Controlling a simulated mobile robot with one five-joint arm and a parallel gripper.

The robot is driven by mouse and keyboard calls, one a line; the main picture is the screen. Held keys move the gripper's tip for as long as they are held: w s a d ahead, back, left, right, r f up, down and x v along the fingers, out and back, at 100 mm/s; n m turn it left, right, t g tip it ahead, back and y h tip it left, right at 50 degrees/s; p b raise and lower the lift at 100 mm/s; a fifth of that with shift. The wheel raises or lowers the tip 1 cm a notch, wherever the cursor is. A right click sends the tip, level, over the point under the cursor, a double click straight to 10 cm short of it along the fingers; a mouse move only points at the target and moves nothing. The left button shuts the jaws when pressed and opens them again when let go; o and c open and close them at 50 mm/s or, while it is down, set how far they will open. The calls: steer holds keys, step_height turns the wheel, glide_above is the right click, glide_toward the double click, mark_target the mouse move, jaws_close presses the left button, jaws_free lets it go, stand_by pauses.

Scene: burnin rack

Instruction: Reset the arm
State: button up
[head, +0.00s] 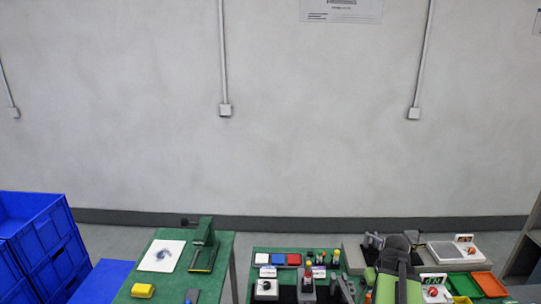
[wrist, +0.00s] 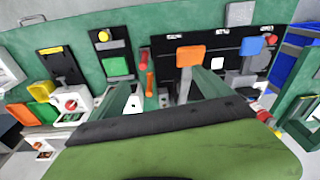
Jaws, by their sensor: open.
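My gripper (wrist: 163,84) shows in the wrist view, with two dark green fingers spread apart beyond a black band and my green housing. It is open, and nothing is visibly held between the fingers. It points toward a green workbench (wrist: 205,22) crowded with devices, including an orange square piece (wrist: 190,56) between and beyond the fingers. I cannot tell its exact height above the bench. In the head view my green arm rises at the lower right, in front of the bench, and hides part of it; the fingers cannot be made out there.
Blue crates (head: 40,245) stand at the left. A green table (head: 222,250) holds a yellow block (head: 143,290), a white sheet (head: 161,256) and a green press (head: 204,245). The right bench holds coloured squares, several bottles, orange (head: 489,284) and green trays.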

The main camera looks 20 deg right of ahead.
steer(key=w+a+n, duration=0.1)
steer(key=w+a, duration=0.2)
steer(key=a, duration=0.8)
steer(key=w+a+n, duration=0.1)
steer(key=w+a, duration=0.3)
steer(key=a, duration=0.7)
steer(key=w+a, duration=0.3)
steer(key=a, duration=0.8)
step_height(320, 180, down, 10)
steer(key=s+a+g+b, duration=0.1)
steer(key=s+b, duration=0.1)
steer(key=b, duration=0.8)
steer(key=shift+s, duration=0.15)
steer(key=shift+a, duration=0.1)
